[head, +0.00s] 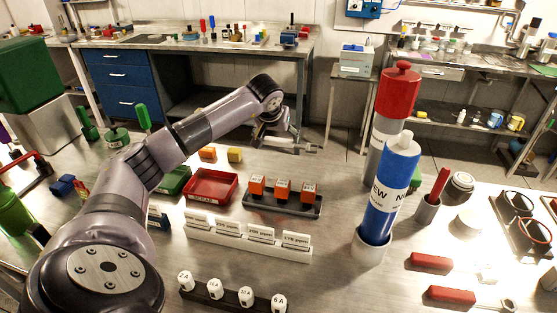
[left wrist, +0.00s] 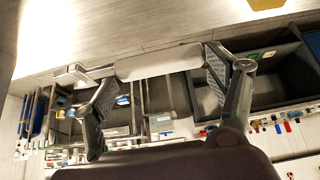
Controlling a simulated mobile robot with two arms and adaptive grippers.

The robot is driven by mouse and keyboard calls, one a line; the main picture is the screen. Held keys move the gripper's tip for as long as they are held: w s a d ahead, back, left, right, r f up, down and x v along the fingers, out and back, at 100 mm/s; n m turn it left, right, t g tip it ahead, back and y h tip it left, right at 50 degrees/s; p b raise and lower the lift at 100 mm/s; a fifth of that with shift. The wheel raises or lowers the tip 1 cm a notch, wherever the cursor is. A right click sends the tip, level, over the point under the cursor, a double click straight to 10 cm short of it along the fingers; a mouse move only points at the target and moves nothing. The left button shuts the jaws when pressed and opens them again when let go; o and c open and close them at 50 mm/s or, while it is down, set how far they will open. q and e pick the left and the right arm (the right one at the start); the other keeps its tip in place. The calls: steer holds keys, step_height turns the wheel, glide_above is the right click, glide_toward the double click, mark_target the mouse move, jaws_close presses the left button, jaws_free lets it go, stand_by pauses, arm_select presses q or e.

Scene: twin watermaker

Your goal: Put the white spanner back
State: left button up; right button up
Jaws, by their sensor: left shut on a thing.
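My left gripper (head: 283,137) is held out over the far side of the steel bench. It is shut on the white spanner (head: 298,146), which lies roughly level in the jaws. In the left wrist view the spanner's pale handle (left wrist: 160,62) spans between the two fingers, and its open head (left wrist: 72,75) sticks out to the left. My right gripper is not in view. Two red-handled tools, one upper (head: 432,261) and one lower (head: 450,295), lie at the right front of the bench. I cannot tell which place belongs to the white spanner.
A black rack with orange blocks (head: 283,190), a red tray (head: 197,187) and a white label rack (head: 248,238) stand below my arm. A tall blue bottle (head: 393,190) and a red-topped cylinder (head: 398,95) stand right of them. Bare bench lies around the label rack's right end.

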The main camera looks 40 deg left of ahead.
arm_select(q)
glide_above(279, 164)
steer(key=s+d, duration=0.1)
steer(key=s, duration=0.1)
step_height(279, 164, down, 4)
steer(key=shift+w+f, duration=0.15)
steer(key=shift+f, duration=0.6)
step_height(279, 164, down, 3)
steer(key=shift+p, duration=0.45)
steer(key=shift+d+f, duration=0.1)
steer(key=shift+d, duration=0.05)
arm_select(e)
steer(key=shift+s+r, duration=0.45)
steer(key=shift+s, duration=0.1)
arm_select(q)
steer(key=o, duration=1.4)
steer(key=shift+f, duration=0.1)
steer(key=o, duration=0.3)
steer(key=shift+o, duration=0.6)
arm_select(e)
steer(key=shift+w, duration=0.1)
